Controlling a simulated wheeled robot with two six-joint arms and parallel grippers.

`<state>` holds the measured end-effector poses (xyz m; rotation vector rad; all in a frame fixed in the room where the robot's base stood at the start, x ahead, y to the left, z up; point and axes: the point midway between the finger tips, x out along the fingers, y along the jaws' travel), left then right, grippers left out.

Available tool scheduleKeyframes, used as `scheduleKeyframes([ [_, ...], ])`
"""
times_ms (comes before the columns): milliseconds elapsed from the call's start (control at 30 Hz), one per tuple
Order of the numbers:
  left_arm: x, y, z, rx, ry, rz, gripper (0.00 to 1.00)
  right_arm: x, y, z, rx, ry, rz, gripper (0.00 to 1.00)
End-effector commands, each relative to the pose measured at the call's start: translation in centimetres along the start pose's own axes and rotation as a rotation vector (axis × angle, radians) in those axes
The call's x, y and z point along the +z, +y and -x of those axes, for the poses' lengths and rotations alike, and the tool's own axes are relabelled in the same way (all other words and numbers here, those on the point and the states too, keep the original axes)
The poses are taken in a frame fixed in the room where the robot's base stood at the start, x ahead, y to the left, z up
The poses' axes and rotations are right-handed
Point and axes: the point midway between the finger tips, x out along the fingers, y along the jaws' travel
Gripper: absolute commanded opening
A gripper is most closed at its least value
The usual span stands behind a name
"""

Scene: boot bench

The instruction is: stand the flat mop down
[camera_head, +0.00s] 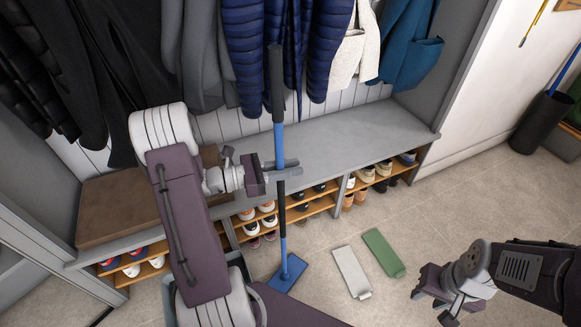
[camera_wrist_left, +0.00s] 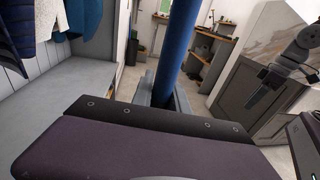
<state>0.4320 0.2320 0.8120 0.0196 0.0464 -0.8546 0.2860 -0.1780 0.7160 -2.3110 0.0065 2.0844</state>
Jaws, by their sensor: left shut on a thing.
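The flat mop has a blue pole with black grip sections and a flat blue head (camera_head: 287,272). It stands close to upright in front of the boot bench, head down. I cannot tell whether the head touches the floor. My left gripper (camera_head: 284,170) is shut on the pole about midway up. In the left wrist view the blue pole (camera_wrist_left: 178,50) rises between the fingers, and its lower part is hidden by my gripper. My right gripper (camera_head: 432,306) is empty, its fingers apart, above the floor at the lower right.
The grey bench (camera_head: 340,140) with shoe cubbies runs behind the mop, and coats hang above it. A grey pad (camera_head: 352,271) and a green pad (camera_head: 383,252) lie on the floor right of the mop head. A dark bin (camera_head: 540,122) stands far right.

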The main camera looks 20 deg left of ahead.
Motion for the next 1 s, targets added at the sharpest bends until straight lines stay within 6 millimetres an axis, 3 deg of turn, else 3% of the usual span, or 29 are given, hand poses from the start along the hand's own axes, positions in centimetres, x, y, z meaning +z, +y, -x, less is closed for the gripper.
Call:
scheduleKeyframes([
  [300,-0.1,0.0,0.0,0.0,-0.002,-0.001,0.0,0.0,0.0,-0.1,0.0,0.0,0.0,0.36],
  [333,-0.1,0.0,0.0,0.0,-0.002,-0.001,0.25,0.0,0.0,-0.1,0.0,0.0,0.0,0.36],
  [400,-0.1,0.0,0.0,0.0,-0.001,-0.001,0.45,0.0,0.0,-0.1,0.0,0.0,0.0,0.36],
  [767,-0.2,0.1,0.4,0.002,0.001,0.0,0.45,0.0,0.0,0.0,0.0,0.0,0.0,0.36],
  [1000,0.0,0.1,5.4,0.006,0.0,0.0,0.45,-0.1,0.0,1.2,0.0,0.0,0.0,0.36],
])
